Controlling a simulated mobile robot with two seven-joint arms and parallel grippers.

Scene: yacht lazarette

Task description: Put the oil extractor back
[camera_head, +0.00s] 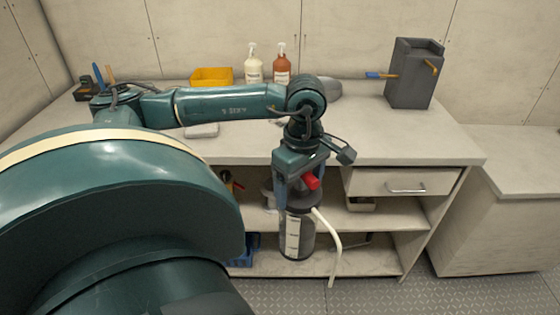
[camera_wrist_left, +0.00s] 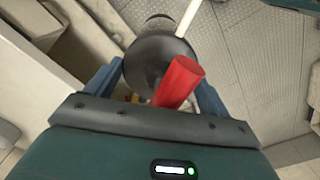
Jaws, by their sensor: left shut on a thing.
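The oil extractor (camera_head: 297,238) is a dark cylinder with a white scale strip, a black top, a red handle and a white hose. It hangs upright in front of the open shelves of the bench. My left gripper (camera_head: 298,190) is shut on it from above. In the left wrist view, the extractor's black top (camera_wrist_left: 150,62) and red handle (camera_wrist_left: 180,80) show between the blue fingers of my left gripper (camera_wrist_left: 155,85). Whether its base touches anything is not clear. My right gripper is not in view.
The bench top (camera_head: 390,145) holds a yellow bin (camera_head: 211,77), two pump bottles (camera_head: 281,66) and a grey block-shaped container (camera_head: 412,75). Below are a drawer (camera_head: 400,183), a shelf with a small tray (camera_head: 361,205), and a blue crate (camera_head: 245,250). Open floor (camera_head: 460,290) lies at right.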

